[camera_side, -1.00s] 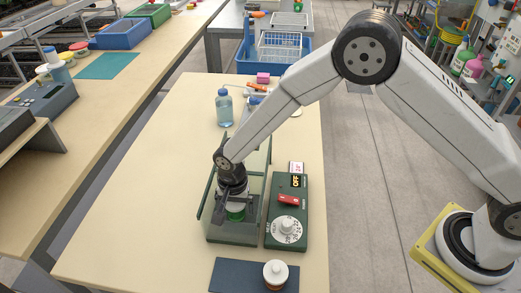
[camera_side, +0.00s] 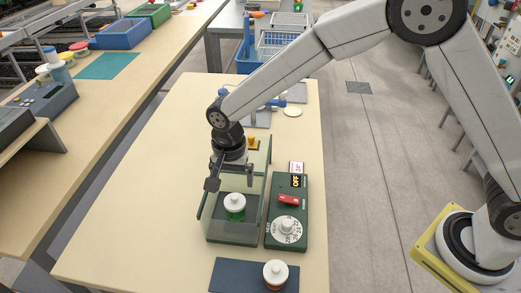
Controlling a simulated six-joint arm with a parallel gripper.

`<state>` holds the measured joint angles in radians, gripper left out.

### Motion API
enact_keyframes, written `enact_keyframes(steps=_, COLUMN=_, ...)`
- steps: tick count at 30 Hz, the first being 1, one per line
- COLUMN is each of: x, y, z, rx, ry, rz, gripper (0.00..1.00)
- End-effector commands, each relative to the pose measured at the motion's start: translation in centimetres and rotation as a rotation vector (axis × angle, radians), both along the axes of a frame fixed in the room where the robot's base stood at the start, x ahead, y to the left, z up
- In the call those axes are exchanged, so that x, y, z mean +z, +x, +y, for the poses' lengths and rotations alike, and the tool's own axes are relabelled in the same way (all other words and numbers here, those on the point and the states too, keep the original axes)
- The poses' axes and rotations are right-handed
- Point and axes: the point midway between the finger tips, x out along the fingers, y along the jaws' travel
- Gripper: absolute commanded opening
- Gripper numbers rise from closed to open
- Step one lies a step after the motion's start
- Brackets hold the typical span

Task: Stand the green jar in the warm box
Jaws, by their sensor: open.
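The green jar (camera_side: 236,208) with a white knobbed lid stands upright inside the warm box (camera_side: 232,239), a glass-walled box on a dark green base. My gripper (camera_side: 227,183) is above the jar and a little behind it in the picture, apart from it, open and empty, pointing down. The control panel (camera_side: 271,232) stands just right of the box, with a display reading OFF, a red switch (camera_side: 289,200) and a white dial (camera_side: 286,229).
A jar with a white lid and brown contents (camera_side: 275,274) stands on a dark blue mat (camera_side: 232,276) at the front. A yellow-topped item (camera_side: 252,143) is behind the box. The bench (camera_side: 150,200) left of the box is clear.

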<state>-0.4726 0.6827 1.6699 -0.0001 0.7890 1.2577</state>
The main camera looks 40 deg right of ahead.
Motion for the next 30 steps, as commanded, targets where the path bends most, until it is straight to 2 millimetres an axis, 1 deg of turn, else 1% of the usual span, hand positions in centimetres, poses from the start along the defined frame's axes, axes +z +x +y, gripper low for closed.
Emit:
enact_keyframes(steps=1, x=0.6, y=0.0, z=0.0, rx=0.000, ry=0.001, rz=-0.002, gripper=1.00)
enact_keyframes(steps=3, x=1.1, y=0.0, z=0.0, rx=0.000, ry=0.001, rz=-0.002, gripper=1.00)
enact_keyframes(steps=7, x=1.5, y=0.0, z=0.0, rx=0.000, ry=0.000, rz=0.000, gripper=1.00)
enact_keyframes(steps=24, x=1.6, y=0.0, z=0.0, rx=0.001, ry=0.000, rz=0.000, gripper=1.00)
enact_keyframes(steps=27, x=1.7, y=0.0, z=-0.4, rx=0.009, ry=0.001, rz=-0.003, gripper=1.00)
enact_keyframes(steps=30, x=2.0, y=-0.2, z=-1.3, rx=0.032, ry=0.004, rz=-0.010, gripper=1.00)
